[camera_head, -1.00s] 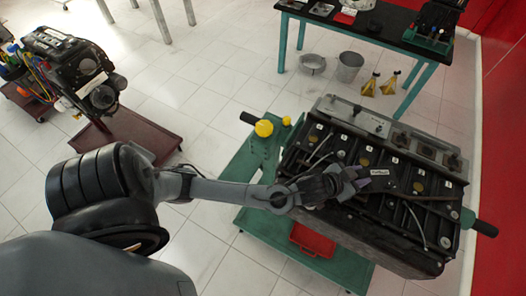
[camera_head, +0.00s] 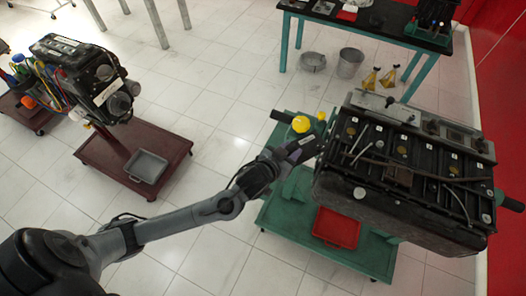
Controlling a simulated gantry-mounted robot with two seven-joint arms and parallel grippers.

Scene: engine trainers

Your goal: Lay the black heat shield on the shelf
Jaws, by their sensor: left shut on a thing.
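My left gripper (camera_head: 290,156) is shut on the black heat shield (camera_head: 309,146), a small dark piece with a pale label. It holds the piece at the left end of the big black engine (camera_head: 340,188), above the green stand (camera_head: 283,212). The fingers partly cover the piece, and I cannot tell whether it touches the stand or engine. No surface is clearly marked as the shelf; the green stand has flat bare areas left of and below the engine. My right gripper is not in view.
A yellow ball-shaped part (camera_head: 301,124) is close behind the gripper. A red tray (camera_head: 336,228) lies on the stand. Another engine (camera_head: 82,75) stands on a dark red cart (camera_head: 103,153) at left. A black-topped table (camera_head: 390,30) is at the back. White floor lies between.

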